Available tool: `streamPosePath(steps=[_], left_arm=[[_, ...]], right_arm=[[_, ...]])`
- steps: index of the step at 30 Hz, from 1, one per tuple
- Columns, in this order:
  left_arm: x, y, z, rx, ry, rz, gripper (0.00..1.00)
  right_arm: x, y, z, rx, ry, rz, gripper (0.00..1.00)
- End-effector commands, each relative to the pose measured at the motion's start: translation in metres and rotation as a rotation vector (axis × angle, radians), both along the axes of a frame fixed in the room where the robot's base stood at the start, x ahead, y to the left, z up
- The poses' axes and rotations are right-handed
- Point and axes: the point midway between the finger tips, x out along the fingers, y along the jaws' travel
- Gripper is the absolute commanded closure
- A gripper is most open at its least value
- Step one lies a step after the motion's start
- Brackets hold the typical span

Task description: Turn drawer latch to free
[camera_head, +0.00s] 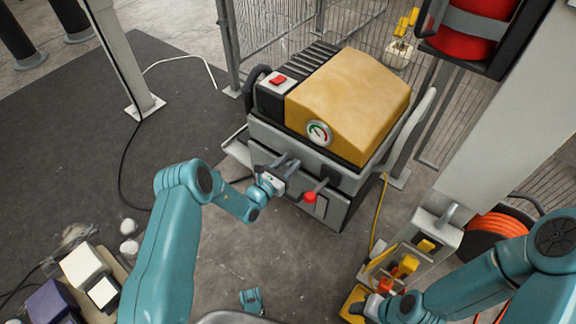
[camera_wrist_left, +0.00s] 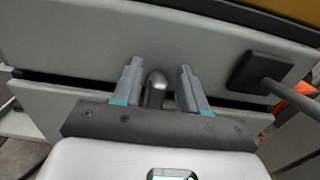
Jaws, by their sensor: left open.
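The grey machine (camera_head: 335,130) with a yellow hood stands in the middle of the head view. Its drawer front (camera_wrist_left: 60,110) shows in the left wrist view below a dark seam. A short, rounded grey latch (camera_wrist_left: 155,90) stands out at that seam, roughly upright. My left gripper (camera_head: 286,161) is at the machine's front, and in the left wrist view its open fingers (camera_wrist_left: 158,85) are on both sides of the latch, with small gaps visible. In the head view the gripper hides the latch. My right gripper (camera_head: 368,307) is low at the right; its fingers are unclear.
A red-knobbed lever (camera_head: 310,196) sticks out just right of my left gripper; its dark mount (camera_wrist_left: 258,72) is close by in the left wrist view. A gauge (camera_head: 319,133) is above. A post and orange hose reel (camera_head: 497,228) stand right. Floor at front is mostly open.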

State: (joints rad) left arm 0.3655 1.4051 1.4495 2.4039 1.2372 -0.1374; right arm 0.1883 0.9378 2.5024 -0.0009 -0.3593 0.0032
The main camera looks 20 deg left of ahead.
Motion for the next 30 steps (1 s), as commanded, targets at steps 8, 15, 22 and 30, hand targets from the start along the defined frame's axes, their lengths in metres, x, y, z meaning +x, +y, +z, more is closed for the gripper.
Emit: streamPosePath(steps=[8, 15, 22, 30], left_arm=[[-0.0003, 0.0005, 0.0, 0.0, 0.001, 0.0, 0.87], [-0.0006, 0.0004, -0.0003, -0.003, 0.002, -0.001, 1.0], [-0.0002, 0.0019, -0.0008, -0.063, 0.024, -0.001, 1.0], [0.0011, 0.0061, -0.0027, -0.247, 0.092, -0.001, 1.0]], right_arm=[[0.0001, 0.0, 0.0003, 0.0, 0.0, 0.0, 0.57], [0.0001, 0.0, 0.0001, 0.0, 0.0, 0.001, 0.57], [0.0003, -0.0001, -0.0016, 0.0, -0.001, 0.0, 0.57], [0.0013, -0.001, -0.0062, -0.001, -0.003, -0.004, 0.57]])
